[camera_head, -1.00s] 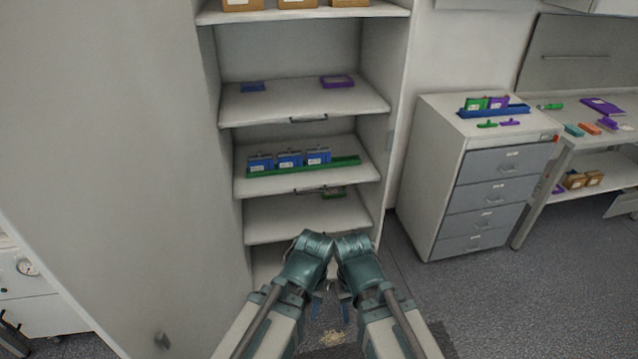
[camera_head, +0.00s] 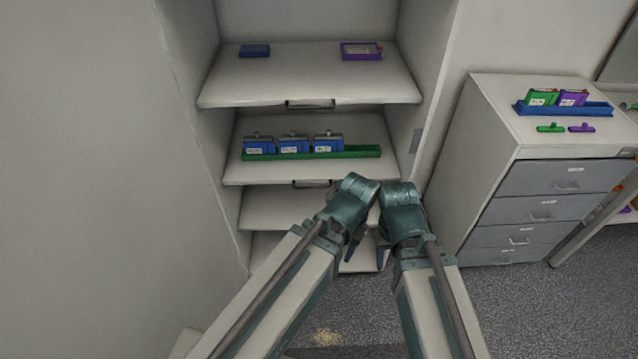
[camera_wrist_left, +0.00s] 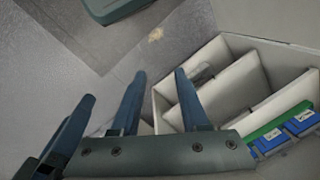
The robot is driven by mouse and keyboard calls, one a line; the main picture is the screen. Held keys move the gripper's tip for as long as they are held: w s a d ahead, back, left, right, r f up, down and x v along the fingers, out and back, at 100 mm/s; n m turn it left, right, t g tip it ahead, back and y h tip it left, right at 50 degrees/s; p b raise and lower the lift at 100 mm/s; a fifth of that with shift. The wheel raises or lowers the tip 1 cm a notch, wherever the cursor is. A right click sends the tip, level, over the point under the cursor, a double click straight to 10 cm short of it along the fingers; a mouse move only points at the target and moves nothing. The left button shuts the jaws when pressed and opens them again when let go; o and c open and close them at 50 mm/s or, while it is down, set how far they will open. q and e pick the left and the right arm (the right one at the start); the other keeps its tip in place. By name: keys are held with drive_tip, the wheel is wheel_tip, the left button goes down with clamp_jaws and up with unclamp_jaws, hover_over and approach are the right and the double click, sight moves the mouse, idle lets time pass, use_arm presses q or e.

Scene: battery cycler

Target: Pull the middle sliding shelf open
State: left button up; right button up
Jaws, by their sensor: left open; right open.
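The middle shelf (camera_head: 300,173) of the open cabinet is a white board bearing a green rack with several blue boxes. Its dark handle (camera_head: 312,184) is at the middle of the front edge, with no gripper touching it. In the head view my right gripper (camera_head: 383,255) hangs in front of the lower shelves, right of and below that handle, pointing down. My left gripper (camera_head: 353,246) is just left of it, partly hidden behind its own arm. Both are open and empty. The left wrist view shows dark fingers (camera_wrist_left: 135,88) beside the shelves, apart from them.
The shelf above (camera_head: 300,88) has its own handle and holds a blue box (camera_head: 254,50) and a purple frame (camera_head: 361,43). A lower shelf (camera_head: 275,208) lies below. A drawer unit (camera_head: 484,140) stands right of the cabinet. The large grey panel (camera_head: 90,150) borders it left. Floor is open in front.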

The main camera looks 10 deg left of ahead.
use_arm(q)
drive_tip(key=w+a+f+n+t+y+b, duration=0.1)
drive_tip(key=w+a+f+b, duration=0.25)
drive_tip(key=f+b, duration=1.25)
drive_tip(key=w+a+f+n+b, duration=0.15)
drive_tip(key=a+f+b, duration=0.35)
drive_tip(key=f+b, duration=1.05)
drive_tip(key=w+a+f+n+t+y+b, duration=0.1)
drive_tip(key=w+a+f+b, duration=0.3)
drive_tip(key=f+b, duration=1.15)
drive_tip(key=m+t+y+b, duration=0.1)
drive_tip(key=m+t+y, duration=0.85)
drive_tip(key=t, duration=0.45)
approach(312, 188)
drive_tip(key=p+x, duration=0.1)
drive_tip(key=x, duration=0.4)
drive_tip(key=p+x, duration=0.1)
drive_tip(key=x, duration=0.4)
drive_tip(key=shift+w+f, duration=0.2)
clamp_jaws()
